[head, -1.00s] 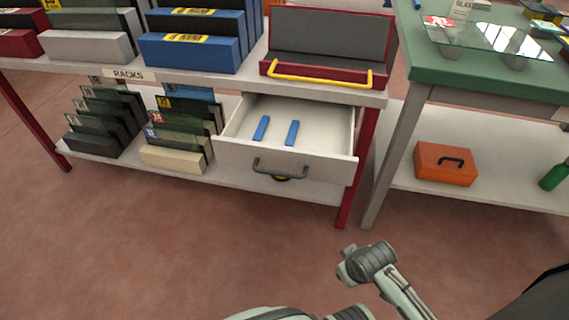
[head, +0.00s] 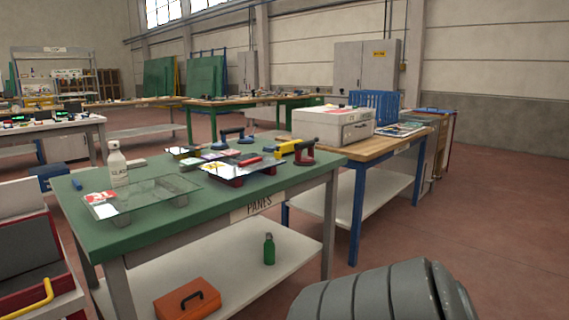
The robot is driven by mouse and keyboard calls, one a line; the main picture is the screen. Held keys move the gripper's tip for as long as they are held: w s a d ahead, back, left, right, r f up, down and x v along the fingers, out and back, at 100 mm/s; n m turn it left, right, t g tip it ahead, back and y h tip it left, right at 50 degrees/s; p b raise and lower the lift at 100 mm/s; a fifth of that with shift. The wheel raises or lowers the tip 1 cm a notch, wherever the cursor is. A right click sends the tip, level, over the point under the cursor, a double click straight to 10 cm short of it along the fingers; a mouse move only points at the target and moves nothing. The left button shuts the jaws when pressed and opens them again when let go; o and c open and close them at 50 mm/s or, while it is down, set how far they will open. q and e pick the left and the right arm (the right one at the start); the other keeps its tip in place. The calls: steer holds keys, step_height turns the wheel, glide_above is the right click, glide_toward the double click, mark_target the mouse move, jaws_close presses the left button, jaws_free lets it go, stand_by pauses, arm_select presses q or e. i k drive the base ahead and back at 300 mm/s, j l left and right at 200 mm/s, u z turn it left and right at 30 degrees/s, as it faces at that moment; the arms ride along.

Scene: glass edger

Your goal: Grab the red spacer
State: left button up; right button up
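A small red bar (head: 250,160) lies at the right part of the green table marked PANES (head: 130,240), by a glass pane raised on a red block (head: 233,181). It is too small to tell for sure whether this bar is the red spacer. Neither of my grippers is in view; only a grey ribbed part of my own arm shows at the bottom right.
Floor is clear at right.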

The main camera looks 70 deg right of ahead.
mark_target(243, 164)
steer(key=z, duration=2.05)
steer(key=i+l, duration=0.15)
steer(key=l, duration=0.2)
steer(key=i+l+u, duration=0.15)
steer(key=l, duration=0.2)
steer(key=i+l, duration=0.2)
steer(key=l, duration=0.15)
steer(key=i+l+u, duration=0.15)
steer(key=l, duration=0.2)
steer(key=i+l, duration=0.15)
steer(key=l, duration=0.25)
steer(key=j+u, duration=0.05)
